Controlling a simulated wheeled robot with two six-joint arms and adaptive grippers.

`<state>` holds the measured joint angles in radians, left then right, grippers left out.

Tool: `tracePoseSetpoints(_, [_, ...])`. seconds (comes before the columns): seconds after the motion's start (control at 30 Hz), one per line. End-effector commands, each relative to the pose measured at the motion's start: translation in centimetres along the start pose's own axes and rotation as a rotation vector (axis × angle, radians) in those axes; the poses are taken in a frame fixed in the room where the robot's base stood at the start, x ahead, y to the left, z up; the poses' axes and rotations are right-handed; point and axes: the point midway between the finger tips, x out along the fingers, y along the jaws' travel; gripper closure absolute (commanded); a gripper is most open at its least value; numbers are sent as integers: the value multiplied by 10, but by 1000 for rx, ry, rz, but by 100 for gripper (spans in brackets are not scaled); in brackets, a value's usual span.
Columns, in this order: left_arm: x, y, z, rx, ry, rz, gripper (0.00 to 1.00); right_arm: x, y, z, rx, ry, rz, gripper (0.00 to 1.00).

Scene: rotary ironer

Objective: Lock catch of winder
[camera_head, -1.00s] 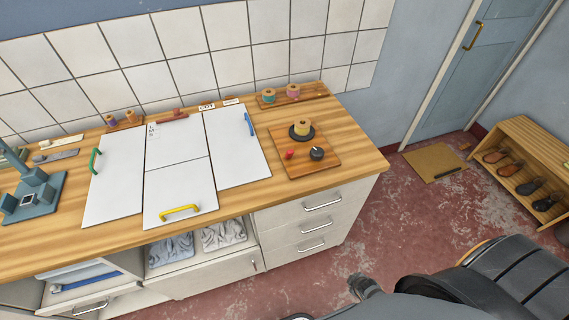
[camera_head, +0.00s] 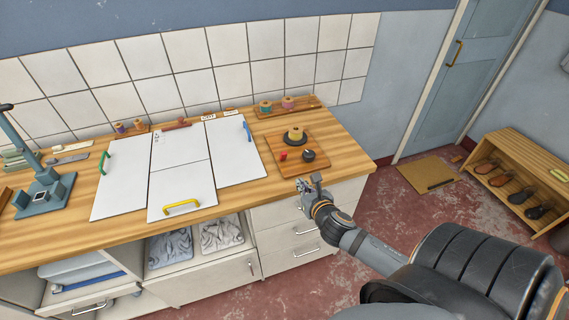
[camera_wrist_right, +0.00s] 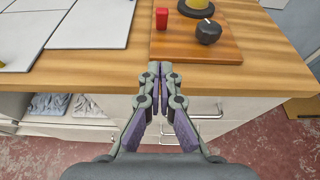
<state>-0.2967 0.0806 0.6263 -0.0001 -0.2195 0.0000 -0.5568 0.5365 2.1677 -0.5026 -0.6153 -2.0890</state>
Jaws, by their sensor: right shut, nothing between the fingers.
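The winder is a wooden board (camera_head: 285,162) near the right end of the counter. On it stand a yellow spool on a dark disc (camera_head: 296,135), a small red piece (camera_head: 283,155) and a dark round knob (camera_head: 308,155) with a pale mark. The right wrist view shows the red piece (camera_wrist_right: 162,15) and the knob (camera_wrist_right: 208,31) at the top, beyond the fingers. Which part is the catch I cannot tell for sure. My right gripper (camera_head: 309,181) is shut and empty, just in front of the board's near edge; its fingertips (camera_wrist_right: 160,68) touch each other. My left gripper is not in view.
White panels with green (camera_head: 105,162), yellow (camera_head: 181,207) and blue (camera_head: 247,131) handles lie left of the board. A spool rack (camera_head: 287,107) stands behind it. Drawers (camera_head: 290,240) are below the counter. A shoe shelf (camera_head: 520,185) stands at the right.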

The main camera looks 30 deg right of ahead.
Motion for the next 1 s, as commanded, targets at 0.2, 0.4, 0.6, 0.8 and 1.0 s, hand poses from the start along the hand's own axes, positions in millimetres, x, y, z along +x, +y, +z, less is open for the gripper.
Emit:
tracePoseSetpoints(0.2, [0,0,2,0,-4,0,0,4,0,0,5,1,-1,100])
tracePoseSetpoints(0.4, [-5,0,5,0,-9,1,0,35,-1,2,10,0,-3,100])
tracePoseSetpoints(0.6, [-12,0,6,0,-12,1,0,79,0,2,11,0,-1,100])
tracePoseSetpoints(0.8, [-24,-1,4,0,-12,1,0,111,0,16,8,-1,0,100])
tracePoseSetpoints(1.0, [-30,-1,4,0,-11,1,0,126,0,27,6,1,0,100])
